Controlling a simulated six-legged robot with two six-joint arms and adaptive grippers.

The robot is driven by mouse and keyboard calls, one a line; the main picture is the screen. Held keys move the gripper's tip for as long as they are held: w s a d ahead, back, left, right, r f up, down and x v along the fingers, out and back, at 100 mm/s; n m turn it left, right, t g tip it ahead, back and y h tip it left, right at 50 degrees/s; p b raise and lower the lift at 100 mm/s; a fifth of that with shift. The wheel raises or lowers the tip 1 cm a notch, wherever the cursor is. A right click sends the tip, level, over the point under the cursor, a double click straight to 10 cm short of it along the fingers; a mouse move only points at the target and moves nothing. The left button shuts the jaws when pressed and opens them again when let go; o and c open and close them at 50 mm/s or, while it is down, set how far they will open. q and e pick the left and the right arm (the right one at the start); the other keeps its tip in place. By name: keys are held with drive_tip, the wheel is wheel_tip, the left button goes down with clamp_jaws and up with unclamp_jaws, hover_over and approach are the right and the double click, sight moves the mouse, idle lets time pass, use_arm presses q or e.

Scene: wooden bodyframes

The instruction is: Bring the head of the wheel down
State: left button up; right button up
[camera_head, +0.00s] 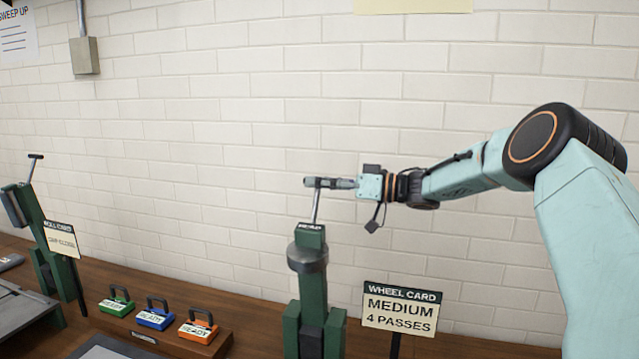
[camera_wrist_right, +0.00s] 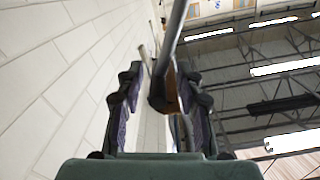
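A green wheel stand (camera_head: 312,275) has a grey collar, a small labelled top block (camera_head: 311,236) and a thin upright rod ending in a dark crossbar. My right gripper (camera_head: 322,183) reaches in from the right at the crossbar and covers much of it. In the right wrist view, a dark bar (camera_wrist_right: 168,92) lies between the two fingers of my right gripper (camera_wrist_right: 163,95). A narrow gap seems to show on the bar's left side, so firm contact is unclear. My left gripper is not in view.
The wheel card (camera_head: 400,308) reads medium, 4 passes, right of the stand. Green, blue (camera_head: 155,313) and orange ready blocks sit on a wooden tray at left. Another green stand (camera_head: 40,240) with a card is at far left. A brick wall (camera_head: 230,130) stands behind.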

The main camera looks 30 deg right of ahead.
drive_tip(key=shift+w+a, duration=0.1)
drive_tip(key=shift+w, duration=0.05)
drive_tip(key=shift+s+d+r, duration=0.1)
drive_tip(key=shift+s+d, duration=0.25)
drive_tip(key=shift+d, duration=0.05)
drive_tip(key=shift+w+a, duration=0.35)
drive_tip(key=shift+w, duration=0.05)
drive_tip(key=c, duration=0.6)
drive_tip(key=shift+s+d, duration=0.1)
drive_tip(key=shift+d, duration=0.05)
clamp_jaws()
